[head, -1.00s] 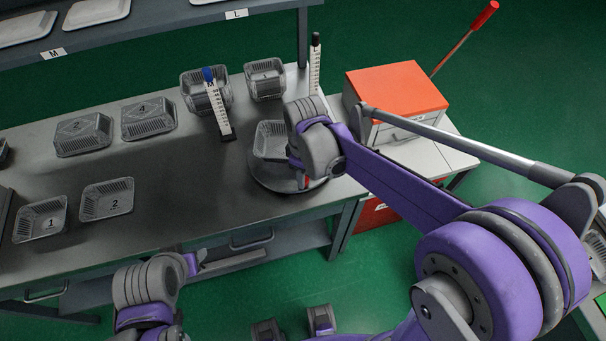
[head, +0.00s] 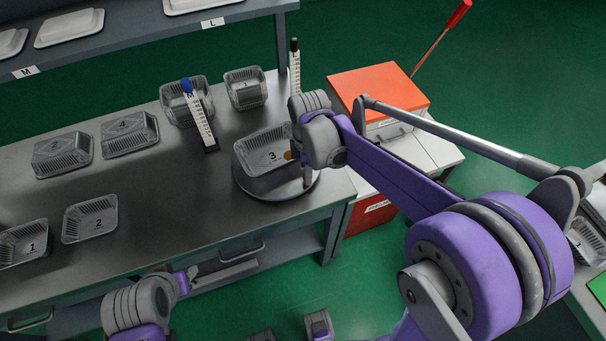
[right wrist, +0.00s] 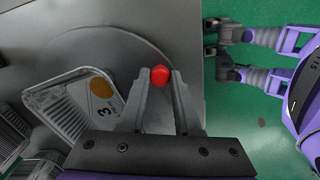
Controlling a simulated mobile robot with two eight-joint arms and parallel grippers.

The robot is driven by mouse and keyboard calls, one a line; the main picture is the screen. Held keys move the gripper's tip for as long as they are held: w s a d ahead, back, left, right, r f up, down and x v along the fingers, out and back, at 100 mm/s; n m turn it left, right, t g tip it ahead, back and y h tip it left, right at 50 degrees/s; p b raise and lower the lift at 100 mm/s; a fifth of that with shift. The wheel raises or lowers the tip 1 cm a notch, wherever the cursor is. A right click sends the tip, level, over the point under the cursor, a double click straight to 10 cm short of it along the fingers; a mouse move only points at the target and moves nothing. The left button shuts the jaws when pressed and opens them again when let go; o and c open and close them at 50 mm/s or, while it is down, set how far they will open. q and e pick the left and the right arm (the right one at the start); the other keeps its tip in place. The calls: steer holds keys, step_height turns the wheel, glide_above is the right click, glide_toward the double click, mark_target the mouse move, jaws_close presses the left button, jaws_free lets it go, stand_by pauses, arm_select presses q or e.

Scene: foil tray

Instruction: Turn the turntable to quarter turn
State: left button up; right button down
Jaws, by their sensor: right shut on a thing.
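The turntable (head: 285,191) is a dark round disc at the right end of the steel table. A clear foil tray marked 3 (head: 259,150), with an orange dot, sits on it at an angle. The turntable also shows in the right wrist view (right wrist: 128,52), with the tray (right wrist: 70,98) at left. My right gripper (head: 305,181) is at the disc's right edge. In the right wrist view its fingers (right wrist: 160,80) are shut on a red knob (right wrist: 160,74). My left gripper (head: 190,277) is low at the table's front, and its jaw state is unclear.
An upright scale with a blue top (head: 199,117) and another scale (head: 295,68) stand behind. An orange-topped box (head: 380,90) is right of the turntable.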

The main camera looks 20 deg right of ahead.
steer(key=shift+w+d+n, duration=1.1)
steer(key=shift+d+n, duration=0.2)
steer(key=shift+n, duration=0.4)
steer(key=shift+w+d+n+b, duration=0.15)
steer(key=shift+w+d+n, duration=0.25)
steer(key=shift+w+n, duration=0.25)
steer(key=shift+w+d+n+b, duration=0.15)
steer(key=shift+w+d+n, duration=0.3)
steer(key=shift+n, duration=0.3)
steer(key=shift+w+d+n, duration=0.25)
steer(key=shift+w+n, duration=0.45)
steer(key=shift+w+d+n, duration=0.2)
steer(key=shift+w+n, duration=0.45)
steer(key=shift+n, duration=0.05)
steer(key=shift+w+d+n, duration=0.15)
steer(key=shift+w+n, duration=1.3)
steer(key=shift+n, duration=0.05)
steer(key=c, duration=0.6)
jaws_free()
steer(key=shift+r, duration=0.1)
